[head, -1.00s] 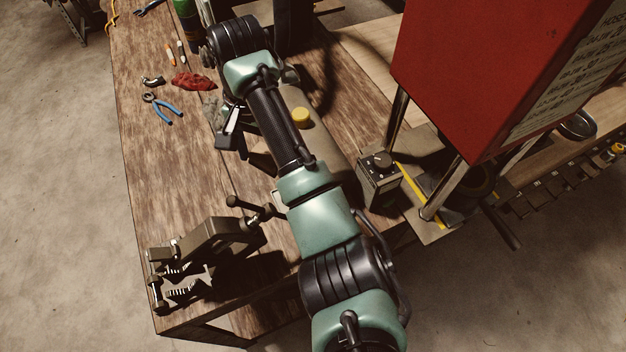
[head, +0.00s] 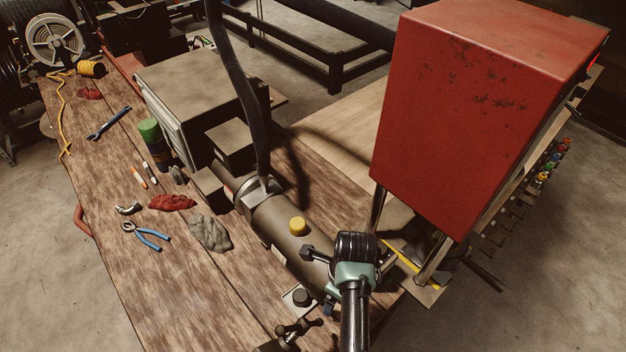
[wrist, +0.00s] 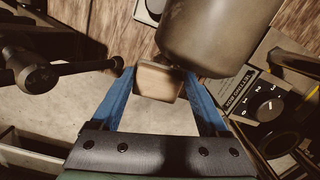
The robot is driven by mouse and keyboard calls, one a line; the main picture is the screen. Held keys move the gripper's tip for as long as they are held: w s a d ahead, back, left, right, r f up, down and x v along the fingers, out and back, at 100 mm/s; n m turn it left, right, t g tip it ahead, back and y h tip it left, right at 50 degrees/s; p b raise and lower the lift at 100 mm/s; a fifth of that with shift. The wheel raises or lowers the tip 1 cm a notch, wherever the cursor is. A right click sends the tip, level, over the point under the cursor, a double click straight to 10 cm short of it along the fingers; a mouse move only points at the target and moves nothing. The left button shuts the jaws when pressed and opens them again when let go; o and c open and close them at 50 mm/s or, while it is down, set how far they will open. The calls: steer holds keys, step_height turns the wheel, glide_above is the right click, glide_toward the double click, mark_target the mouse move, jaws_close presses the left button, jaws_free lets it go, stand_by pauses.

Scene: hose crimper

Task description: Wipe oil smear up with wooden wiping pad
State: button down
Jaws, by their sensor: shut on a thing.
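My gripper (wrist: 157,88) is shut on a small wooden block, the wiping pad (wrist: 158,80), held between its blue fingers. In the wrist view the pad is beside the lower end of a dark metal cylinder (wrist: 215,35), with pale floor and the bench edge behind it. Whether the pad touches anything is unclear. In the head view my arm reaches up to the cylinder's near end, and the pad is hidden. I cannot make out the oil smear in either view.
The red crimper housing (head: 470,110) stands to the right on posts. A dial box (wrist: 262,95) is close to the right of my gripper. Red (head: 172,202) and grey rags (head: 209,233), blue-handled pliers (head: 150,238) and a green-capped can (head: 154,145) occupy the bench (head: 120,290).

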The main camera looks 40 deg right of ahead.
steer(key=shift+s+d, duration=0.4)
steer(key=shift+s, duration=0.05)
steer(key=shift+w+a, duration=0.15)
steer(key=shift+f, duration=0.15)
step_height(320, 180, down, 9)
steer(key=b, duration=0.6)
steer(key=shift+f, duration=0.1)
steer(key=shift+f+b, duration=0.3)
steer(key=shift+b, duration=0.05)
steer(key=shift+w+r, duration=0.15)
steer(key=shift+w, duration=0.45)
stand_by(0.5)
steer(key=shift+w+d+b, duration=0.15)
steer(key=shift+d+b, duration=0.45)
steer(key=shift+d, duration=0.15)
steer(key=shift+w+d+b, duration=0.1)
steer(key=shift+d+b, duration=0.45)
steer(key=shift+d, duration=0.15)
steer(key=shift+d+b, duration=0.75)
steer(key=shift+d, duration=0.6)
